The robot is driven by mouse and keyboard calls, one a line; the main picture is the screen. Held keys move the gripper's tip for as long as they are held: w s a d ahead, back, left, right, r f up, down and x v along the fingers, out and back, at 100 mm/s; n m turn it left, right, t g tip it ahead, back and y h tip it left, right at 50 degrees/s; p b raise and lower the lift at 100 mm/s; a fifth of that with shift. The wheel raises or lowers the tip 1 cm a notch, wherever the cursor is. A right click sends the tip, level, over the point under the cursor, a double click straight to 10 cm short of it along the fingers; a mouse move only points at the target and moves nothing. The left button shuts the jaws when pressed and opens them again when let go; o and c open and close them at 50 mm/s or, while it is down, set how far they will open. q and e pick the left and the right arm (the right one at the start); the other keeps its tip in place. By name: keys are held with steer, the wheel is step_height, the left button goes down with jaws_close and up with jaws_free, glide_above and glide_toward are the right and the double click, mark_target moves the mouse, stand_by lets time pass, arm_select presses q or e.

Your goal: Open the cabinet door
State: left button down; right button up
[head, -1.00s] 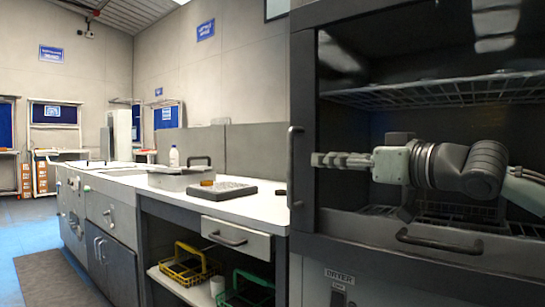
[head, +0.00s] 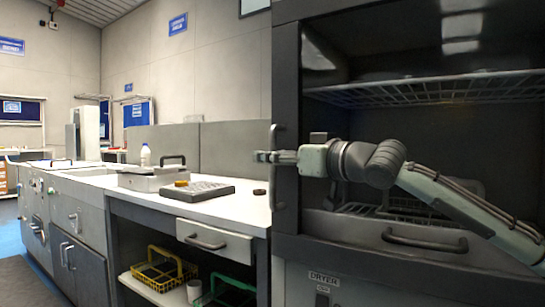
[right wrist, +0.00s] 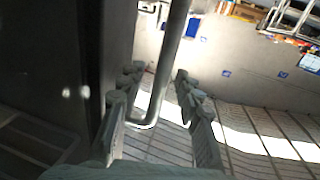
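The dark cabinet marked DRYER has a dark-framed glass door (head: 286,95) at the right of the head view, and it looks closed. Its upright bar handle (head: 275,186) is on the door's left edge. My right gripper (head: 260,157) reaches across the door front to the handle, its tips just past the bar. In the right wrist view the handle (right wrist: 169,65) runs between the spread fingers of my right gripper (right wrist: 157,76). They are open around it, with a gap on the right side. Contact on the left cannot be told. My left gripper is not in view.
Left of the cabinet is a white counter (head: 235,208) with a grey tray (head: 210,188) and a bottle (head: 145,155). Yellow (head: 160,270) and green baskets sit on the shelf underneath.

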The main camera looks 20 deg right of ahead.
jaws_close()
stand_by(0.5)
